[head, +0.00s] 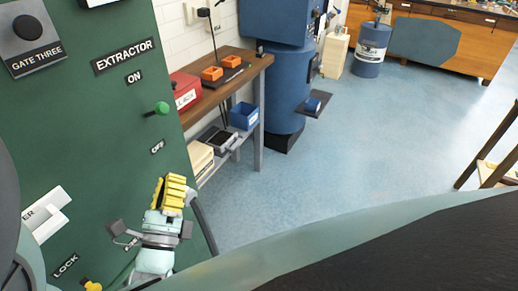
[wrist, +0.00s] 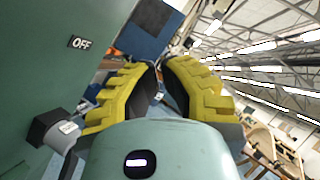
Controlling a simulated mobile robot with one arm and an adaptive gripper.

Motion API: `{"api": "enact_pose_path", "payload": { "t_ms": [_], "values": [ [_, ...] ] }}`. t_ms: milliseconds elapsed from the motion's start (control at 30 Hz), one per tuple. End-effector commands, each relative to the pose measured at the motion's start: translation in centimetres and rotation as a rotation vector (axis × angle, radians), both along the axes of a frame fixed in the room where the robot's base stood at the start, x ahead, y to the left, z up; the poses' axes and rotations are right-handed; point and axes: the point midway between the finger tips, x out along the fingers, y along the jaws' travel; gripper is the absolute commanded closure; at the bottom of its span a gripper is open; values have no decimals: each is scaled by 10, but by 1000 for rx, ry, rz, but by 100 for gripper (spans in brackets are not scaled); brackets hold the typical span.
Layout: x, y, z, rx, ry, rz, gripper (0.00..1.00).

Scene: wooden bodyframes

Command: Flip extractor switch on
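The extractor switch (head: 161,108) is a green-knobbed lever sticking out of the green panel (head: 110,135). It sits below the EXTRACTOR label (head: 125,56), between the ON label (head: 134,78) and the OFF label (head: 157,147). I cannot tell which setting it is in. My gripper (head: 175,184), with yellow ribbed fingers, is below the OFF label beside the panel, apart from the switch. In the wrist view my gripper (wrist: 161,66) is partly open, with a narrow empty gap between its fingers. The OFF label (wrist: 81,43) shows there at left; the switch knob is not visible.
A black GATE THREE button (head: 27,27) is at upper left. A white switch (head: 46,214) and a yellow LOCK knob (head: 92,285) are lower on the panel. A wooden bench (head: 225,75) with a red box (head: 185,90) stands right of the panel.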

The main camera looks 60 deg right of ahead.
Motion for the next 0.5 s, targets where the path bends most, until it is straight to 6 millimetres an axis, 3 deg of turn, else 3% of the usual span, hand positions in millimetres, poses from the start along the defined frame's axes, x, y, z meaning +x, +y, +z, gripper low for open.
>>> {"api": "enact_pose_path", "payload": {
  "t_ms": [33,300,500],
  "values": [
    [3,-10,10,-4,-2,-8,100],
    [25,-50,32,-7,-3,-8,100],
    [42,-68,50,-3,-5,-7,100]
  ]
}}
